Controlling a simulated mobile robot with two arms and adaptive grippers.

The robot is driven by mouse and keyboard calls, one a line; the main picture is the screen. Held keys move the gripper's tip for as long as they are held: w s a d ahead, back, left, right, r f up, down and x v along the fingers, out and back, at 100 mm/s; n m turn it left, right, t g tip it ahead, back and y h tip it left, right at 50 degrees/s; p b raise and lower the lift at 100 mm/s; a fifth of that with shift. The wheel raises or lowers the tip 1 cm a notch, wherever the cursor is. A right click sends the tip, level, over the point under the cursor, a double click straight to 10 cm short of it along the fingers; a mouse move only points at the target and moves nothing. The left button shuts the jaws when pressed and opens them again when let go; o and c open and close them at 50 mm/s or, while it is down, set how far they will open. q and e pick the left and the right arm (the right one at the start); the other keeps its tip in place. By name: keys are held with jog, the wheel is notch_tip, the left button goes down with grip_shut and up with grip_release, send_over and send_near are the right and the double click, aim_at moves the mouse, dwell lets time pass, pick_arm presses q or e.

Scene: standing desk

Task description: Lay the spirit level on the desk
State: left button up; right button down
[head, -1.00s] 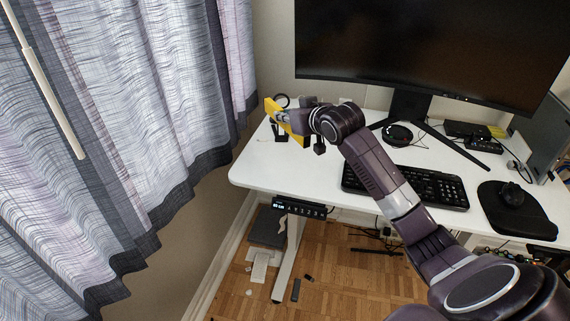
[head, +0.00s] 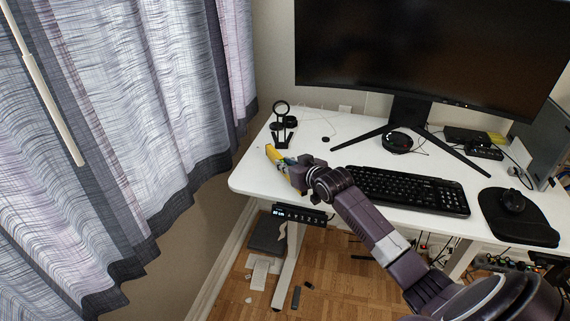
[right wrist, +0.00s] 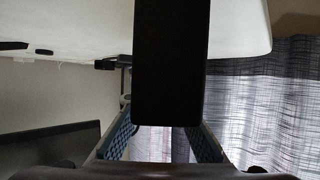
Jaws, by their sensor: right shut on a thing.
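The yellow spirit level (head: 273,154) is in my right gripper (head: 289,166), over the left front part of the white desk (head: 330,128). Its far left end sticks out past the fingers; the rest is hidden by the gripper. In the head view I cannot tell whether it touches the desktop. In the right wrist view, the two textured finger pads (right wrist: 160,143) stand either side of the middle, and a dark block (right wrist: 172,65) fills the space ahead of them; I cannot tell for sure if it is the level. My left gripper is not in view.
A black stand with a ring (head: 281,125) is behind the level. The keyboard (head: 410,189) lies to the right of my gripper. The monitor (head: 430,50) stands at the back. The desk's left edge and the curtain (head: 150,110) are close on the left. Bare desktop lies behind the gripper.

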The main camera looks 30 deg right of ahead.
jog(key=shift+r, duration=0.1)
jog(key=shift+f, duration=0.55)
jog(key=c, duration=1.9)
grip_release()
jog(key=shift+r, duration=0.2)
jog(key=v, duration=1.2)
jog(key=shift+r, duration=0.3)
